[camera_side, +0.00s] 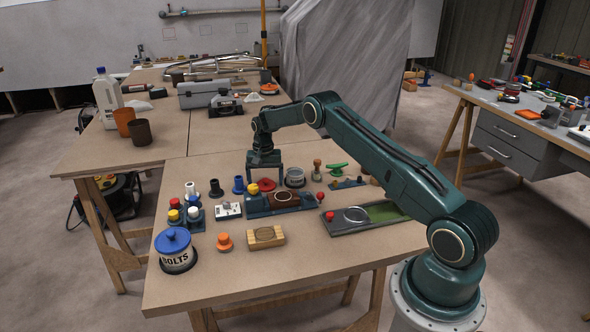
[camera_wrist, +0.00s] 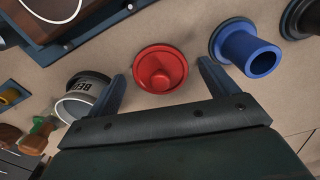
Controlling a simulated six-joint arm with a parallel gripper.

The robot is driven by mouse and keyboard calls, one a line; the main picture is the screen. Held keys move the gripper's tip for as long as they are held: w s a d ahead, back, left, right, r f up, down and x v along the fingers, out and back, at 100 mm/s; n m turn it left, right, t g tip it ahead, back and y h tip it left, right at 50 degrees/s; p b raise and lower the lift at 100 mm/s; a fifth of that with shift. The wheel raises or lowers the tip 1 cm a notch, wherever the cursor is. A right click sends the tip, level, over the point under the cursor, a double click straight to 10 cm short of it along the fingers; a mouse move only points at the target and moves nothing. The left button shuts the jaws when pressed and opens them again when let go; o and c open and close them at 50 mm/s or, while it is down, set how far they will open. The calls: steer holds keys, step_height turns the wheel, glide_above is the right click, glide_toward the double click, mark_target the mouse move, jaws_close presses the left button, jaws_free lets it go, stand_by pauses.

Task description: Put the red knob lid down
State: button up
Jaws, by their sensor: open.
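The red knob lid (camera_side: 266,184) lies flat on the table, knob up, in the side view. It also shows in the wrist view (camera_wrist: 160,68), a round red disc with a central knob. My gripper (camera_side: 265,176) is pointed down over it with its two fingers spread. In the wrist view, my gripper's fingers (camera_wrist: 163,72) stand to the left and right of the lid, with gaps, and nothing is held. An open grey can with dark lettering (camera_side: 295,177) stands just right of the lid; it shows left of my fingers in the wrist view (camera_wrist: 88,97).
A blue flanged piece (camera_side: 238,185) and a dark one (camera_side: 216,188) stand left of the lid. A blue-lidded bolts can (camera_side: 176,250) is front left.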

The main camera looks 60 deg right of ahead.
mark_target(265, 179)
step_height(265, 179, up, 12)
stand_by(0.7)
steer(key=shift+r, duration=0.1)
stand_by(0.3)
steer(key=s+a+r+n+t, duration=0.1)
steer(key=s+a+r, duration=0.1)
steer(key=a+r, duration=0.35)
steer(key=s+a+r+n, duration=0.2)
steer(key=a+r, duration=0.1)
steer(key=r, duration=0.5)
steer(key=s+a+r+n+t, duration=0.2)
steer(key=s+a+r+n, duration=0.1)
steer(key=s+a+r, duration=0.7)
steer(key=s+a+f+n+t, duration=0.1)
steer(key=s+a, duration=0.2)
steer(key=s, duration=0.5)
steer(key=s+a+n, duration=0.2)
steer(key=s+a, duration=0.1)
steer(key=s, duration=0.6)
steer(key=s+a+f+n+t, duration=0.1)
steer(key=s+a+n, duration=0.1)
steer(key=s, duration=0.7)
steer(key=shift+a+f+t, duration=0.3)
steer(key=shift+a+f, duration=0.05)
steer(key=shift+a, duration=0.1)
